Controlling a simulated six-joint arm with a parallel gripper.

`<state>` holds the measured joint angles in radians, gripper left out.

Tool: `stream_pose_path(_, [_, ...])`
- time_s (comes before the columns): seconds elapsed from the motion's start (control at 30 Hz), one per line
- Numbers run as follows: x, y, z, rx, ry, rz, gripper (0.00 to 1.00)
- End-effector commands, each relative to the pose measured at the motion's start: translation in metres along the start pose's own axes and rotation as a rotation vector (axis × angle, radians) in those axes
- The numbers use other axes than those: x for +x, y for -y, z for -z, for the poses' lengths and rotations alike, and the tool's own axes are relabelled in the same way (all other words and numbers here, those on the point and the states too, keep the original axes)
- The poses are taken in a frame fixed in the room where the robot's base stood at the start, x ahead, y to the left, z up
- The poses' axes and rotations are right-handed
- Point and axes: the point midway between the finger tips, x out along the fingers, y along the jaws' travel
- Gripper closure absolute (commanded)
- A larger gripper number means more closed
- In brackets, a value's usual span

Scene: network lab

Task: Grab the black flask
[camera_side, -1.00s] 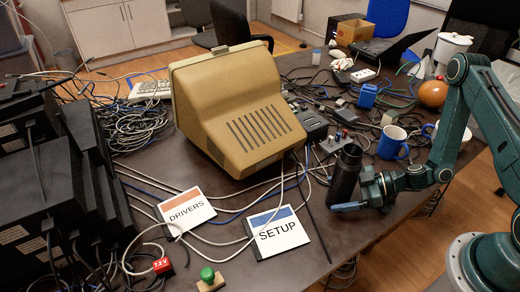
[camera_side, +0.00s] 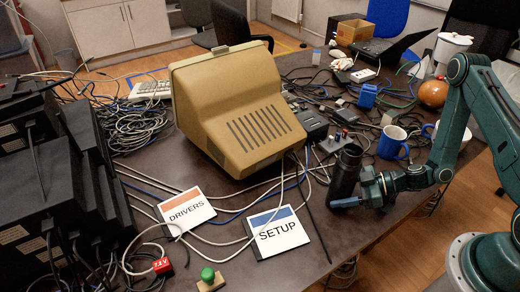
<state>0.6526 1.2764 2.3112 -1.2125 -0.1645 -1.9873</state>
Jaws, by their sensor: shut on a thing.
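The black flask (camera_side: 346,172) stands almost upright on the dark table, right of the SETUP case and in front of the blue mug. My gripper (camera_side: 352,200) comes in from the right at the flask's lower part. Its jaws are shut on the flask, with one blue-grey finger showing on the near side. The far finger is hidden behind the flask.
A blue mug (camera_side: 393,142) stands close behind my wrist. A beige monitor (camera_side: 235,110) stands to the left. A SETUP case (camera_side: 277,232), a DRIVERS case (camera_side: 186,209) and loose cables lie left of the flask. The table's front edge is close.

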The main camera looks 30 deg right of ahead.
Motion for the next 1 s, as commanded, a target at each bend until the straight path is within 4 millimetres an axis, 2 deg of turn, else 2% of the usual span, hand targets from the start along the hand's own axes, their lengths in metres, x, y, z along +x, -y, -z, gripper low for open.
stream_pose_path(0.53, [-0.003, -0.001, 0.009, 0.000, -0.003, 0.000, 0.86])
stream_pose_path(1.0, [-0.013, 0.000, 0.033, -0.002, -0.003, 0.000, 0.86])
